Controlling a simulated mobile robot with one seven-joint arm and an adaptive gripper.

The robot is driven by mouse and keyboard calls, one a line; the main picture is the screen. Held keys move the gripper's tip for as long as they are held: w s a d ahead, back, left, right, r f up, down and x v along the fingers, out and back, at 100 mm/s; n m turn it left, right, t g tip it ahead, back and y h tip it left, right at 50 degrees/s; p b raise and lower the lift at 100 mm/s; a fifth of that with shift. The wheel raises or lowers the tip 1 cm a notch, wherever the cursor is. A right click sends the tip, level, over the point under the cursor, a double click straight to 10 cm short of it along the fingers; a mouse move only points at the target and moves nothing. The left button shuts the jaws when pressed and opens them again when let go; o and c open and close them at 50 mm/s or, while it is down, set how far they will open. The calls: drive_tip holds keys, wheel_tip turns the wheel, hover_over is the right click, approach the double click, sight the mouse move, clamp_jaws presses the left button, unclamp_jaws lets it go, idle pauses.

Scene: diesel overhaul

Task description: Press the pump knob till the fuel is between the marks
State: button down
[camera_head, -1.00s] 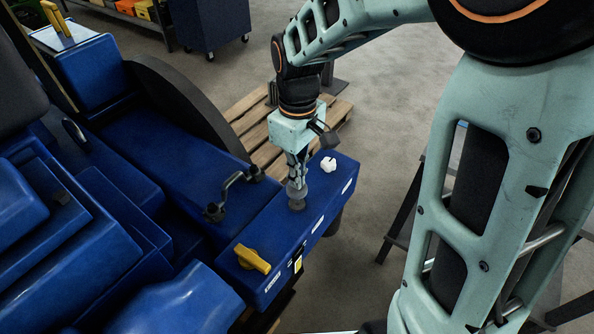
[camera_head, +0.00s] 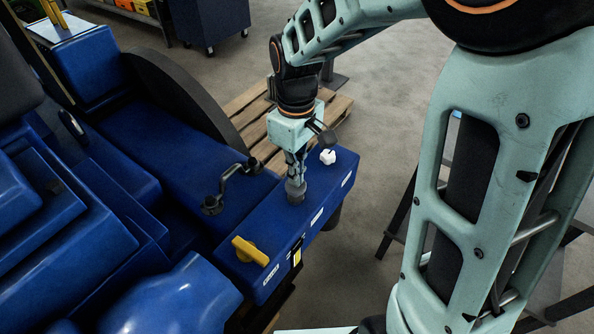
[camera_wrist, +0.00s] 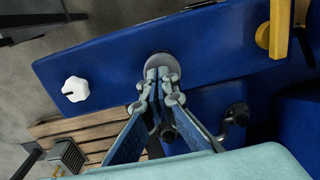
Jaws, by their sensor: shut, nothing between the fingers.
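A grey round pump knob (camera_head: 296,195) stands on top of the blue box at the machine's near right end. My gripper (camera_head: 294,178) points down at it, its fingers shut with nothing between them. In the wrist view the fingertips (camera_wrist: 162,76) overlap the edge of the grey knob (camera_wrist: 159,58) and look to be on or just above it; exact contact is hard to tell. A narrow dark gauge with a yellow lower part (camera_head: 297,258) is on the box's front face. Its marks are too small to read.
A yellow handle (camera_head: 249,250) and a white knob (camera_head: 327,156) flank the grey knob on the blue box (camera_head: 272,232). A black bent handle (camera_head: 230,185) stands behind it. A wooden pallet (camera_head: 254,108) lies beyond on the floor.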

wheel_tip(320, 180, up, 13)
drive_tip(key=shift+w+f, duration=0.15)
drive_tip(key=shift+w, duration=0.05)
drive_tip(key=shift+p, duration=0.3)
drive_tip(key=shift+a+b, duration=0.1)
drive_tip(key=shift+b, duration=0.8)
drive_tip(key=shift+s+a+r+t+b, duration=0.1)
drive_tip(key=shift+s+r+b, duration=0.15)
drive_tip(key=shift+r+b, duration=0.5)
drive_tip(key=shift+s+r+t+b, duration=0.1)
drive_tip(key=shift+s+r+b, duration=0.25)
drive_tip(key=shift+b, duration=0.75)
drive_tip(key=shift+s+a+r+t+b, duration=0.1)
drive_tip(key=shift+s+r+b, duration=0.05)
drive_tip(key=shift+r+b, duration=0.65)
drive_tip(key=shift+f, duration=0.15)
wheel_tip(320, 180, down, 14)
drive_tip(key=shift+w+d+b, duration=0.15)
drive_tip(key=shift+b, duration=0.25)
